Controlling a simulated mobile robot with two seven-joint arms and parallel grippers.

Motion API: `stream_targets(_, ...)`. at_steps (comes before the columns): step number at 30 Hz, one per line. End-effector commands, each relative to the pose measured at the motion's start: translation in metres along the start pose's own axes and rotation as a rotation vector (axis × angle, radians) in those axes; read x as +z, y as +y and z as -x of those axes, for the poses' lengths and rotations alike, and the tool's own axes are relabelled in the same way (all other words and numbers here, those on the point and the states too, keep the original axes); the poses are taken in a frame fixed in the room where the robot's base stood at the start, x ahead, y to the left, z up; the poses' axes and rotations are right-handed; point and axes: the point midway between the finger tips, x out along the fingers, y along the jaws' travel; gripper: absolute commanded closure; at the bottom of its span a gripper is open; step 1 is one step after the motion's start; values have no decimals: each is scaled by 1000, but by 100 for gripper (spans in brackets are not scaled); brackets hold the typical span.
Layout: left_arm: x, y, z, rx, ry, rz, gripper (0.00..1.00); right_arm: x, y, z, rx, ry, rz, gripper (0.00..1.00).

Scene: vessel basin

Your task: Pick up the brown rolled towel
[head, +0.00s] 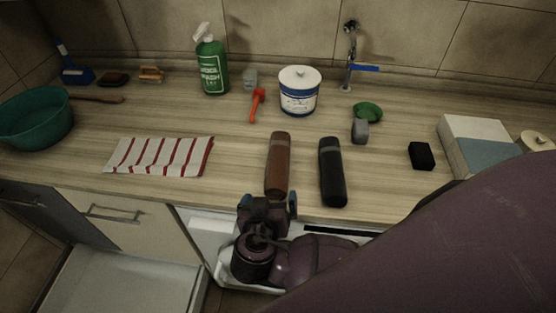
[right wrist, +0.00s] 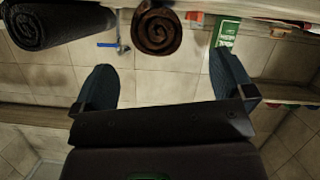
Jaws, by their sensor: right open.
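The brown rolled towel (head: 278,160) lies on the wooden counter, its long side running from front to back, with a paler band near its far end. In the right wrist view its coiled end (right wrist: 157,30) faces the camera, above the gap between the fingers. My right gripper (head: 269,203) is at the counter's front edge, just in front of the towel's near end. Its blue-padded fingers (right wrist: 165,85) are spread apart with nothing between them. It hides the towel's nearest tip in the head view. My left gripper is out of view.
A black rolled towel (head: 332,172) lies just right of the brown one. A striped cloth (head: 160,157) lies to the left. A white tub (head: 299,98), red item (head: 257,105) and green bottle (head: 212,68) stand behind. A black block (head: 421,156) is farther right.

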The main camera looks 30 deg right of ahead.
Motion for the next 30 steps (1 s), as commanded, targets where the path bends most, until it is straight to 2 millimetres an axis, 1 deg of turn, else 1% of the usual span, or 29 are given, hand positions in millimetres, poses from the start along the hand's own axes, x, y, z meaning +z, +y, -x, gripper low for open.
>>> stream_targets(3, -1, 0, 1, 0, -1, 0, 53, 0, 0, -11, 0, 1, 1, 0)
stream_targets(8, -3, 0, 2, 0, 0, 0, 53, -1, 0, -19, 1, 1, 1, 0)
stream_targets(15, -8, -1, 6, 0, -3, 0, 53, -1, 0, -51, 1, 1, 3, 0)
stream_targets(18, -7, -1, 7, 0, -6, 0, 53, 0, 0, -61, 1, 0, 2, 0)
stream_targets(21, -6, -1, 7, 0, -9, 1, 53, 0, -1, -66, 1, -1, 1, 0)
stream_targets(28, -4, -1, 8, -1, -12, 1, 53, 1, -1, -66, 0, -1, 0, 0)
stream_targets(30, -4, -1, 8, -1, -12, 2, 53, 1, -1, -66, 0, -1, 0, 11)
